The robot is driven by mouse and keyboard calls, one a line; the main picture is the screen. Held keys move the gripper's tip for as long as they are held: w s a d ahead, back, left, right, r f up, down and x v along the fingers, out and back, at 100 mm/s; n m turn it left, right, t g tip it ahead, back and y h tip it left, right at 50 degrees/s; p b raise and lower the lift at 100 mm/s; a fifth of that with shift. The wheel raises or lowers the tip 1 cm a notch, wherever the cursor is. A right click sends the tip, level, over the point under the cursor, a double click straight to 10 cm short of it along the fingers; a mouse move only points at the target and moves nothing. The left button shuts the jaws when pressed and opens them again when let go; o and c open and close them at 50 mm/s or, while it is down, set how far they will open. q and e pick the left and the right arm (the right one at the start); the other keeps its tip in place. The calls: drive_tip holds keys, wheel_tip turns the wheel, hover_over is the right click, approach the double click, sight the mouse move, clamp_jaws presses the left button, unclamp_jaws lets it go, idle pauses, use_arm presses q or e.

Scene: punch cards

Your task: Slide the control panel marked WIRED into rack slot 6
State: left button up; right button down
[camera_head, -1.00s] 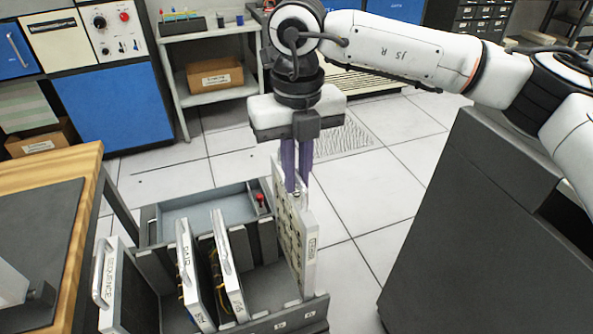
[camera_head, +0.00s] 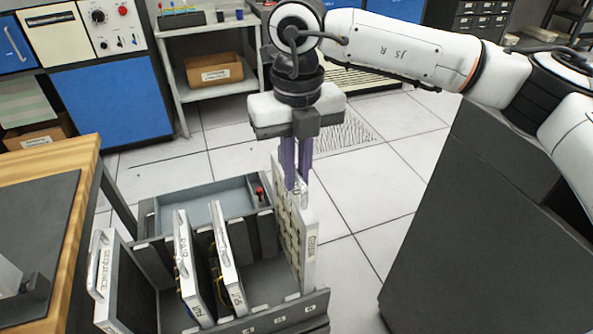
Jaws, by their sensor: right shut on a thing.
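My right gripper (camera_head: 297,187) is shut on the top handle of a pale, upright control panel (camera_head: 293,235). The label on the panel's front edge is too small to read. The panel stands at the right end of the grey open rack (camera_head: 290,321), with its lower part between the rack walls and its bottom hidden by the front wall. Small number tags run along the rack's front, too small to read surely. My left gripper is not in view.
Other upright panels stand in the rack: one marked SEQUENCE (camera_head: 105,275) at the left, one with an unclear label (camera_head: 185,265), and another (camera_head: 228,262) nearer the held panel. An empty gap lies left of the held panel. A wooden table (camera_head: 88,175) borders the left.

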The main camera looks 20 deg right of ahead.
sight(296, 199)
drive_tip(key=shift+f+b, duration=2.7)
drive_tip(key=shift+f, duration=0.8)
drive_tip(key=shift+f+b, duration=1)
drive_tip(key=shift+f, duration=0.2)
